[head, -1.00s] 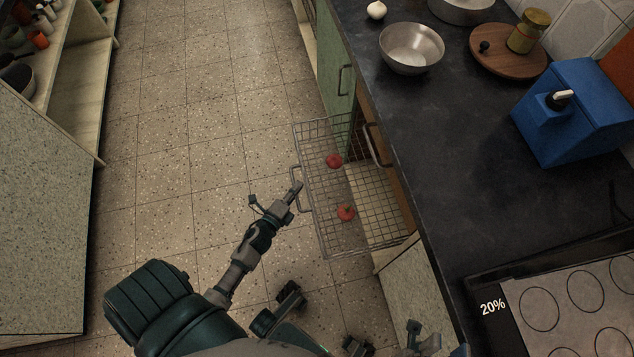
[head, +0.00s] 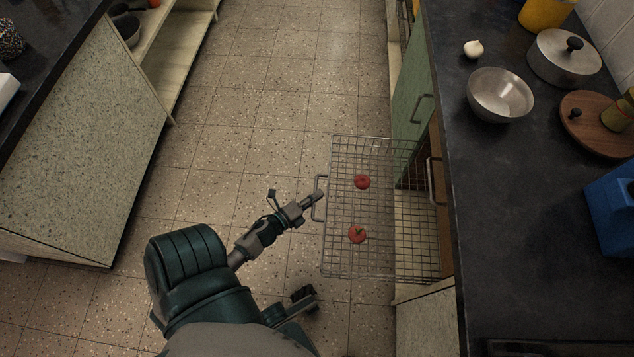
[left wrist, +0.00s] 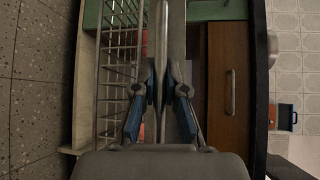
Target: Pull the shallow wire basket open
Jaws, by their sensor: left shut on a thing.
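The shallow wire basket (head: 365,263) is pulled well out of the cabinet, over the floor. Two red tomato-like items (head: 362,182) lie apart on its mesh. Its handle (head: 317,207) is on the left, outer side. My left gripper (head: 318,197) is shut on this handle. In the left wrist view, the fingers (left wrist: 162,100) are closed together around the handle bar (left wrist: 162,35), and the basket's wire side (left wrist: 118,70) shows to their left.
The dark counter (head: 485,230) runs along the right, with a steel bowl (head: 500,95), a lidded pot (head: 563,57) and a blue container (head: 612,210). A green cabinet door (head: 410,95) is behind the basket. The tiled floor (head: 265,110) on the left is free.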

